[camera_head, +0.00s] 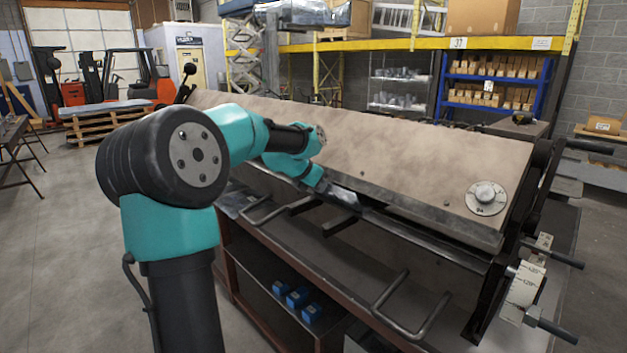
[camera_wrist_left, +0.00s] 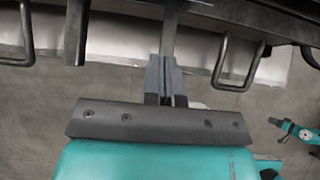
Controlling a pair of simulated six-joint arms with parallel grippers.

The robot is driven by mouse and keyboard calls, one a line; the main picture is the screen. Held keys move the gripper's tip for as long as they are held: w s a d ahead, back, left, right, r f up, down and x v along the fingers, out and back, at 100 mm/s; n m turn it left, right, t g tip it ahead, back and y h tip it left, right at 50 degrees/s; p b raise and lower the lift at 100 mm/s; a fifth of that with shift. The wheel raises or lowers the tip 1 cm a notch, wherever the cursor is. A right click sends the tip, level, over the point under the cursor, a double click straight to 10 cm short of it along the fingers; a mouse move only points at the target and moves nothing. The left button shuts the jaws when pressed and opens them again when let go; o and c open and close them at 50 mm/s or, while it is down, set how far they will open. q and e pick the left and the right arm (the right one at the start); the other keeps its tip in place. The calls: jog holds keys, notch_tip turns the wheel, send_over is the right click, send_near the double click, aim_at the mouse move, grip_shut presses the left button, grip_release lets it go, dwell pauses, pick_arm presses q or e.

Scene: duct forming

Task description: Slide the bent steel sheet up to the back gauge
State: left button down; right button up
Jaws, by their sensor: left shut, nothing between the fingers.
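My left gripper (camera_head: 345,195) is at the front edge of the folding machine (camera_head: 400,150), below its sloping tan top. In the left wrist view the left gripper (camera_wrist_left: 167,72) has its grey fingers together, with nothing seen held between them. The bent steel sheet cannot be made out with certainty in either view. The back gauge is not in sight; the machine's top hides what lies behind. A small teal arm at the right edge of the left wrist view appears to be my right arm, with its gripper (camera_wrist_left: 278,123) too small to read.
Bent handles (camera_head: 412,312) stick out from the machine's front. A round dial (camera_head: 487,198) sits on the tan top. Small blue boxes (camera_head: 297,296) lie on the shelf below. A pallet (camera_head: 100,125) and orange forklifts stand back left, with open floor before them.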

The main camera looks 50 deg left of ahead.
pick_arm(q)
jog(key=shift+w+a+f, duration=0.1)
jog(key=shift+w+f, duration=0.45)
jog(key=shift+w, duration=0.65)
jog(key=shift+w+a+f, duration=0.1)
jog(key=shift+w+f, duration=0.4)
jog(key=shift+w, duration=0.7)
jog(key=shift+w+a+f, duration=0.1)
jog(key=shift+w+f, duration=0.45)
jog(key=shift+w, duration=0.65)
jog(key=shift+a, duration=0.1)
